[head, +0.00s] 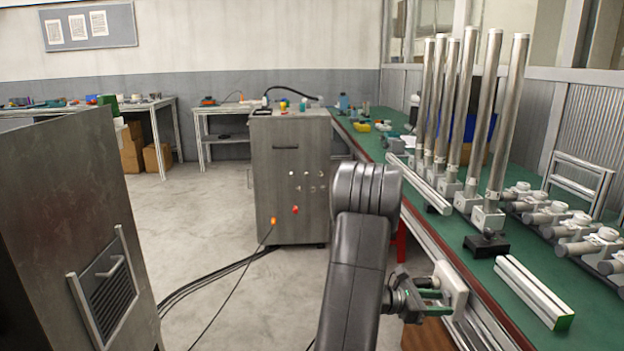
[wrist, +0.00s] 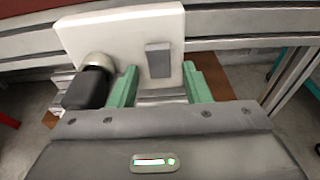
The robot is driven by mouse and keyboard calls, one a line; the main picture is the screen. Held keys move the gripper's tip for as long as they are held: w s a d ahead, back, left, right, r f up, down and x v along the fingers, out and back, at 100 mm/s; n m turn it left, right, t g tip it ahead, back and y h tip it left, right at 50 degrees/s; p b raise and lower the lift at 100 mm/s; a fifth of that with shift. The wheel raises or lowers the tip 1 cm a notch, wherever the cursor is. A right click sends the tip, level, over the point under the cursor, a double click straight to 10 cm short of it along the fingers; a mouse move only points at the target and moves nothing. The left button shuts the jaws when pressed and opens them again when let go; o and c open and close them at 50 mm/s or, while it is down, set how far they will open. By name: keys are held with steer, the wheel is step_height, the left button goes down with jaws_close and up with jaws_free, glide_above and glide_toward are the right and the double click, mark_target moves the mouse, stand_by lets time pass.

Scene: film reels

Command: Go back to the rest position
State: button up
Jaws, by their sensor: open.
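My gripper (head: 440,303) is open, with two green fingers, low beside the front edge of the green-topped bench (head: 545,275). It also shows in the wrist view (wrist: 160,78), where the fingers stand apart with nothing held between them. A white plate (head: 452,283) at the bench's side is just beyond the fingertips. In the wrist view the white plate (wrist: 118,38) carries a grey rectangular piece (wrist: 158,60). A dark knob-like part (wrist: 88,88) is left of the fingers. I cannot tell whether the fingertips touch the plate.
Several upright metal tubes (head: 468,100) stand on the bench, with a pale bar (head: 535,290) near its edge. A metal cabinet (head: 290,180) stands ahead, with cables on the floor. A large dark cabinet (head: 70,220) is at left. Floor between the cabinets is open.

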steer(key=shift+r+y+p, duration=0.6)
steer(key=shift+y+p, duration=0.5)
steer(key=shift+p, duration=1.4)
steer(key=p+v, duration=0.2)
steer(key=v, duration=1.1)
steer(key=shift+a, duration=0.4)
